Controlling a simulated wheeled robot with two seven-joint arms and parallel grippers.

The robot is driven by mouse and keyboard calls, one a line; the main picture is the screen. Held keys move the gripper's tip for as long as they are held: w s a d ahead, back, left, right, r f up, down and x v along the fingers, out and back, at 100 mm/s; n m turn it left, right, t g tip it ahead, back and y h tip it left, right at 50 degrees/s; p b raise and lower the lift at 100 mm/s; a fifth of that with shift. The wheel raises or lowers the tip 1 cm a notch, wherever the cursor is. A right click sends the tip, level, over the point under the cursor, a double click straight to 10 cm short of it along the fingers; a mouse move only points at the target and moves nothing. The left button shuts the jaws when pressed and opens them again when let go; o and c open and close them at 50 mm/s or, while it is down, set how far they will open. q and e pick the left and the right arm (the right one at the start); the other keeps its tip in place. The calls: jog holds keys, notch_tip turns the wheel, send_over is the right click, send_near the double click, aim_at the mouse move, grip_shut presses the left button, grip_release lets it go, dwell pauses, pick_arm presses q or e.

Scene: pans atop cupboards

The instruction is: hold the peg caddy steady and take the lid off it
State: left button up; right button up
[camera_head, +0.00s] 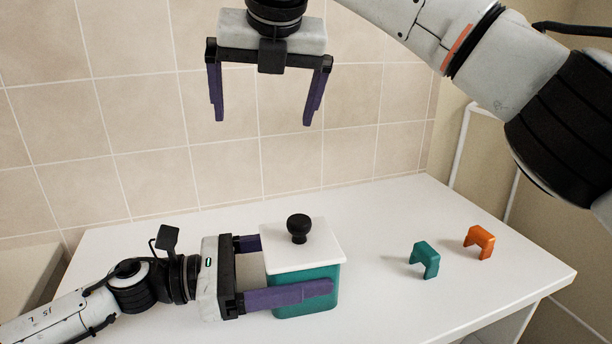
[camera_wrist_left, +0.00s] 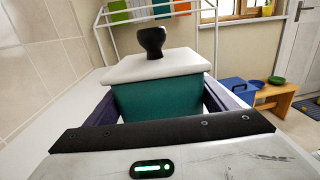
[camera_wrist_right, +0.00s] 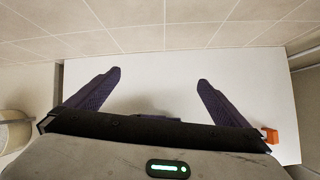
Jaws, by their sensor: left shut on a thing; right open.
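The peg caddy (camera_head: 305,299) is a teal box standing upright on the white cupboard top. Its white lid (camera_head: 290,256) with a round black knob (camera_head: 298,228) sits on it; lid (camera_wrist_left: 150,66) and knob (camera_wrist_left: 152,41) also show in the left wrist view. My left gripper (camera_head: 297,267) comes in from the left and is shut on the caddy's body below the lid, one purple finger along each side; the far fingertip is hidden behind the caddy. My right gripper (camera_head: 263,122) is open and empty, fingers pointing down, well above the lid and slightly to its left.
A teal U-shaped piece (camera_head: 425,259) and an orange U-shaped piece (camera_head: 479,242) stand on the white top (camera_head: 400,205) to the right of the caddy. A tiled wall (camera_head: 140,110) rises behind. The top between caddy and pieces is clear.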

jog(key=w+a+r+n+t+y, duration=0.25)
jog(key=w+r+t+y, duration=0.25)
jog(key=r, duration=0.5)
jog(key=w+a+r+n+t+y, duration=0.1)
jog(key=w+a+r+t+y, duration=0.2)
jog(key=w+r+t+y, duration=0.5)
jog(key=s+d+f+n+g+y, duration=0.2)
jog(key=s+n+g+y, duration=0.2)
jog(key=s+n+g, duration=0.15)
jog(key=s+d+f+n+g+y, duration=0.2)
jog(key=s+n+g+y, duration=0.2)
jog(key=s+n, duration=0.15)
jog(key=s+a+f+n+g+h, duration=0.4)
jog(key=s+n+g, duration=0.4)
jog(key=s+n, duration=0.15)
jog(key=s+a+f+n+g+h, duration=0.4)
jog(key=s+f+n+g, duration=0.1)
jog(key=s+n+g, duration=0.4)
jog(key=n+t+h, duration=0.4)
jog(key=t+h, duration=0.3)
jog(key=h, duration=0.8)
send_over(307, 261)
notch_tip(307, 261, down, 8)
notch_tip(307, 261, down, 12)
jog(key=shift+r, duration=0.25)
